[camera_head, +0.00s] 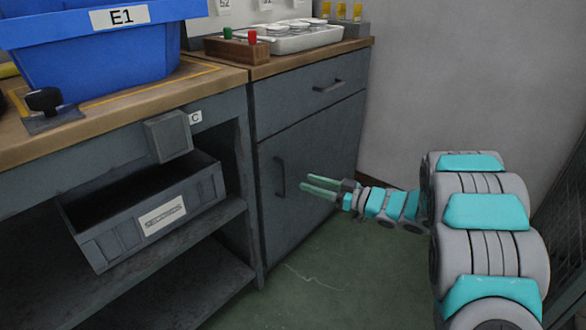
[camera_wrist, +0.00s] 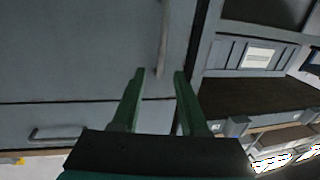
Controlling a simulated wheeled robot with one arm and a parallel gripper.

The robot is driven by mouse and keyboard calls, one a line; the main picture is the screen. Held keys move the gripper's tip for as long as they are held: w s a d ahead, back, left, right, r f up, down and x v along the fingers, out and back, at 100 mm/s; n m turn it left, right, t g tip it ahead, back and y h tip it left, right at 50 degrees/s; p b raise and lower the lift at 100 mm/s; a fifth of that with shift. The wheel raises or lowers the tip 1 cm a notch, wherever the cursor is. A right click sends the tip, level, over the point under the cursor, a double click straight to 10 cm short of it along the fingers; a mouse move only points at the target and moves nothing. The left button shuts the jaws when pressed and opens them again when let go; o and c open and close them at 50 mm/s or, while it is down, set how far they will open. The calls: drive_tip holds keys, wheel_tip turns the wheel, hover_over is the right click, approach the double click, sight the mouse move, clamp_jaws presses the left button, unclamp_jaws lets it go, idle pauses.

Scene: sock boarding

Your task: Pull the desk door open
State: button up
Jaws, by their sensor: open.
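The grey desk door (camera_head: 315,160) is below a drawer at the right end of the desk and looks closed, flush with the front. Its dark vertical handle (camera_head: 279,177) is near the door's left edge. My gripper (camera_head: 305,183) is open and empty, just right of the handle in the head view, its green fingers pointing at it. In the wrist view the handle (camera_wrist: 163,40) appears as a thin bar beyond the gap between my fingertips (camera_wrist: 160,72). No contact with the handle can be made out.
The drawer with its own handle (camera_head: 328,86) is above the door. A grey bin (camera_head: 140,220) stands on the open shelf to the left. A blue crate (camera_head: 90,45) and a wooden block (camera_head: 237,50) are on the desktop. The green floor (camera_head: 340,265) before the door is clear.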

drive_tip(key=x, duration=0.7)
drive_tip(key=shift+a+b, duration=0.35)
drive_tip(key=shift+a, duration=0.05)
drive_tip(key=shift+w, duration=0.1)
clamp_jaws()
idle(1.1)
